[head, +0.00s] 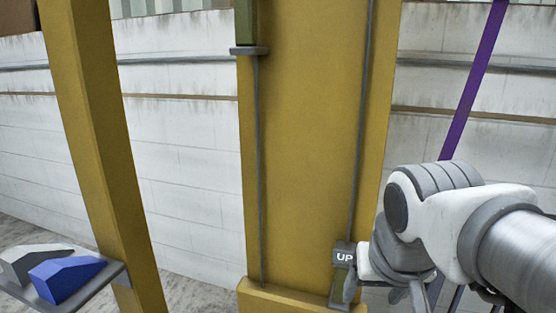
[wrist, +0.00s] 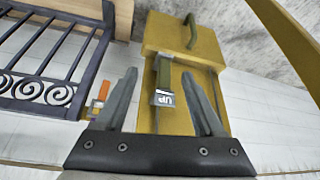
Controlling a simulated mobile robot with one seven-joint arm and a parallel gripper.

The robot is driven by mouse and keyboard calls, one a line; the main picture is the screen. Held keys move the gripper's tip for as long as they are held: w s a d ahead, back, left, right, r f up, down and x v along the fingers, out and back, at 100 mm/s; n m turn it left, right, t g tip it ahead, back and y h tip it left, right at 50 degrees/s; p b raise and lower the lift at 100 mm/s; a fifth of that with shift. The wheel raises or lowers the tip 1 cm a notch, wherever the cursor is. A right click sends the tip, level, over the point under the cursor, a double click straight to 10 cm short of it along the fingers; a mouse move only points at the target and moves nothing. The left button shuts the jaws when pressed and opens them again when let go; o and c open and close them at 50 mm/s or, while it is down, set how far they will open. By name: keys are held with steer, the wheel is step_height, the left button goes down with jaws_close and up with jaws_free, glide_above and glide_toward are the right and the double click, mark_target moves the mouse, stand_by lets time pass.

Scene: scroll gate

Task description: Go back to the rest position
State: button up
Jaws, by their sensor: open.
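My gripper (wrist: 160,73) is open, its two grey fingers spread in the wrist view. A small dark block marked UP (wrist: 164,98) shows in the gap between the fingers, on the yellow post (wrist: 205,45). No finger is seen touching it, but the distance in depth is hard to tell. In the head view the same UP block (head: 344,257) sits low on the wide yellow post (head: 310,140), just left of my wrist. My fingers are mostly hidden there behind the wrist and the block.
A narrower yellow post (head: 100,140) stands at left beside a grey shelf (head: 95,285) with a blue block (head: 65,277) and a grey one. A purple bar (head: 475,80) slants behind my arm. A dark scroll gate (wrist: 50,60) and an orange piece (wrist: 103,91) show in the wrist view.

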steer(key=s+f+n, duration=0.1)
steer(key=s+f, duration=0.1)
steer(key=s, duration=0.2)
step_height(320, 180, up, 17)
steer(key=p, duration=1.7)
steer(key=shift+s+d+t+y+p, duration=0.25)
steer(key=shift+s+t+y+p, duration=0.05)
